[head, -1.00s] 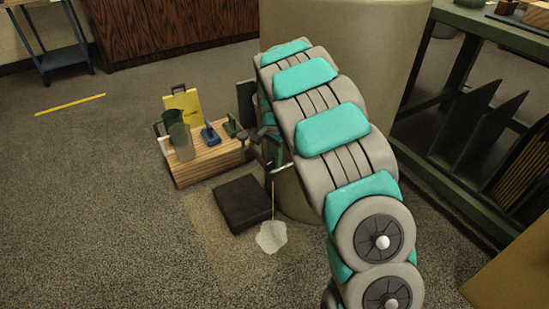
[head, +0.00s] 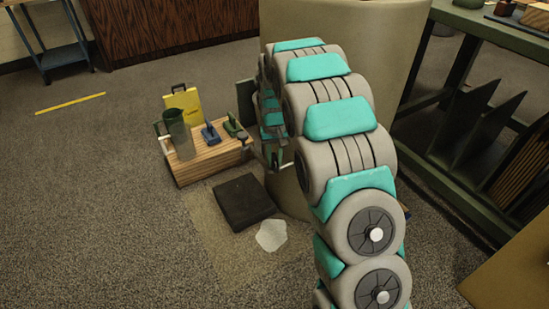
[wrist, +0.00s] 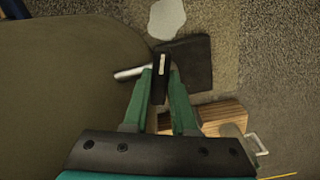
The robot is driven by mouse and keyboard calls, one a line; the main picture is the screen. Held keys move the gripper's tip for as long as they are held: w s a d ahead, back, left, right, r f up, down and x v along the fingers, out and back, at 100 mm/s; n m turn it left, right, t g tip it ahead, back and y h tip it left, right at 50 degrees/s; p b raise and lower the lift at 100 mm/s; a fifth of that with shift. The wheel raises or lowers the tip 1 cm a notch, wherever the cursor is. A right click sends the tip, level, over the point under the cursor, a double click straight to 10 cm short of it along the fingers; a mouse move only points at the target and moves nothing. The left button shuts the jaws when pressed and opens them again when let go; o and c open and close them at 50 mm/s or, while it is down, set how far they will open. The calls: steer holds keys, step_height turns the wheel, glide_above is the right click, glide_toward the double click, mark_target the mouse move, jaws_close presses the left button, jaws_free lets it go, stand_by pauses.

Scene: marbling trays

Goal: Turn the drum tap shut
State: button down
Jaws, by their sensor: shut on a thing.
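The drum (head: 335,50) is a big beige cylinder behind my arm; its dark curved side fills the left of the wrist view (wrist: 60,80). The tap's pale metal pipe (wrist: 130,73) comes out of the drum's side. The tap's black handle (wrist: 159,85), with a white stripe, lies crosswise to the pipe. My gripper (wrist: 160,75) has its green fingers on both sides of the handle and is shut on it. In the head view my arm hides most of the tap. A pale puddle (head: 271,236) lies on the floor below; no stream shows above it.
A dark block (head: 243,202) lies on the floor beside the puddle. A green rack (head: 455,190) stands at right.

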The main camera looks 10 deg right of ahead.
mark_target(274, 159)
steer(key=shift+w+r+n, duration=0.1)
steer(key=shift+w+n, duration=0.05)
steer(key=shift+n, duration=1.75)
steer(key=c, duration=0.7)
jaws_free()
steer(key=shift+r, duration=0.1)
step_height(274, 159, up, 7)
steer(key=shift+f+p, duration=0.15)
steer(key=shift+p, duration=0.15)
steer(key=shift+r, duration=0.4)
